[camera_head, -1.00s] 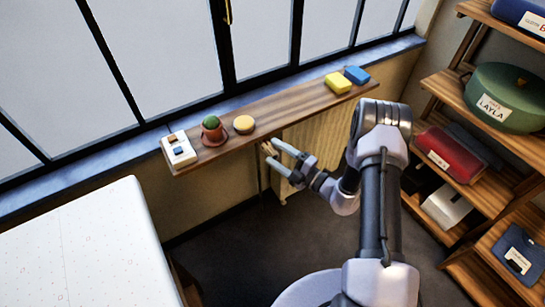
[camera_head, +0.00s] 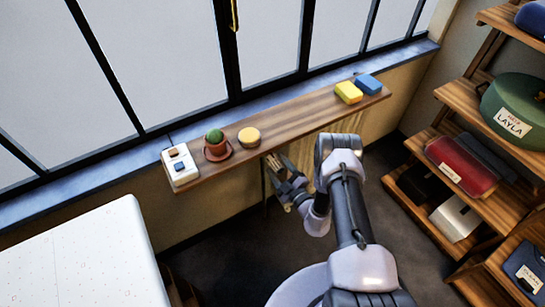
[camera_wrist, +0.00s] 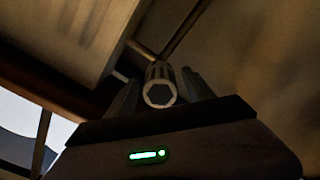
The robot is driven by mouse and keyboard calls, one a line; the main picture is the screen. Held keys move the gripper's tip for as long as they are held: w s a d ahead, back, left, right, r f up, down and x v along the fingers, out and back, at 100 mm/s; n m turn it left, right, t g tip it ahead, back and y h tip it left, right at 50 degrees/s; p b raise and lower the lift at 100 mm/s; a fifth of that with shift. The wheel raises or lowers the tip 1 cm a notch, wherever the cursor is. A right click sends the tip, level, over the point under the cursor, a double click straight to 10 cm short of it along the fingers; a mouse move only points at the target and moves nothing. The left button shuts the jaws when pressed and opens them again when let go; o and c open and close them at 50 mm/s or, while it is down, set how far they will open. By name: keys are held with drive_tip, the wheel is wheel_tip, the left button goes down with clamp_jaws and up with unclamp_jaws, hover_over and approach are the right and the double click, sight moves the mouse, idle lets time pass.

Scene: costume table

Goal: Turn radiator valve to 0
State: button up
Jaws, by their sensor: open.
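The radiator valve (camera_wrist: 158,93) is a ribbed round knob with a flat, many-sided end. In the wrist view it faces me between my two dark fingers, with pipes behind it. My gripper (camera_head: 275,166) is open, with one finger on each side of the knob. I cannot tell whether the fingers touch it. The valve's markings cannot be read. The cream ribbed radiator (camera_head: 308,150) stands under the wooden shelf, partly hidden by my arm; its panel also shows at upper left in the wrist view (camera_wrist: 78,38). The valve cannot be made out in the head view.
The wooden shelf (camera_head: 295,116) is above my gripper. It holds a potted cactus (camera_head: 216,147), a yellow round item (camera_head: 249,136), a white switch box (camera_head: 179,168), and yellow (camera_head: 348,92) and blue (camera_head: 368,85) blocks. A white table (camera_head: 80,255) is left, a loaded rack (camera_head: 465,105) right.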

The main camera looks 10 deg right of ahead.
drive_tip(key=shift+w+a, duration=0.1)
drive_tip(key=shift+w, duration=0.2)
drive_tip(key=shift+s, duration=0.1)
clamp_jaws()
